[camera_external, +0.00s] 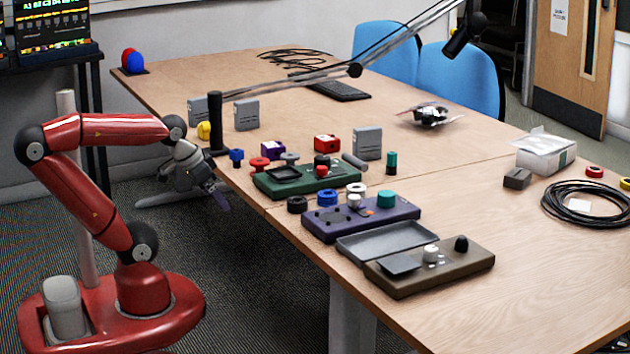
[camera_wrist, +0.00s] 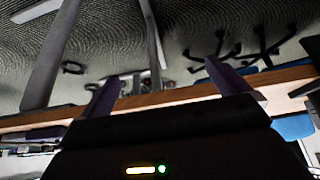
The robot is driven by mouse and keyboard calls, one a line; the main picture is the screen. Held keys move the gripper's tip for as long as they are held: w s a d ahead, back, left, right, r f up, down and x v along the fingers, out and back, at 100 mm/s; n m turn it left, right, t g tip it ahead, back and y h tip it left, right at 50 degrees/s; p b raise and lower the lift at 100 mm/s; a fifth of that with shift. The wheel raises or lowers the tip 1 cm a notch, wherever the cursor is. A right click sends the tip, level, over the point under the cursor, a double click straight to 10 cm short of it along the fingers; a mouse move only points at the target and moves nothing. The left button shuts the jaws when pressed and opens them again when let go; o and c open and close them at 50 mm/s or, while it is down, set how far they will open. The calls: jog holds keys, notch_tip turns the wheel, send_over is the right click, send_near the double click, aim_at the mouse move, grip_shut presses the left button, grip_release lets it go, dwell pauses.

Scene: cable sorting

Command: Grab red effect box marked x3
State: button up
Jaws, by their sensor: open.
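A small red effect box (camera_external: 327,143) sits on the table behind the green panel. Any marking on it is too small to read. A purple box (camera_external: 273,151) of similar size sits to its left. My gripper (camera_external: 219,196) is off the table's left edge, tilted downward, well to the left of the red box. In the wrist view my gripper (camera_wrist: 163,70) shows two purple fingers spread apart with nothing between them. The red box cannot be made out in the wrist view.
Green (camera_external: 307,180), purple (camera_external: 361,217) and brown (camera_external: 429,268) panels line the table's near edge. A black post (camera_external: 215,122) stands near my gripper. A grey box (camera_external: 367,143) stands right of the red box. A boom arm (camera_external: 410,35) hangs above the table.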

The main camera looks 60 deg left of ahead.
jog(key=c, duration=0.5)
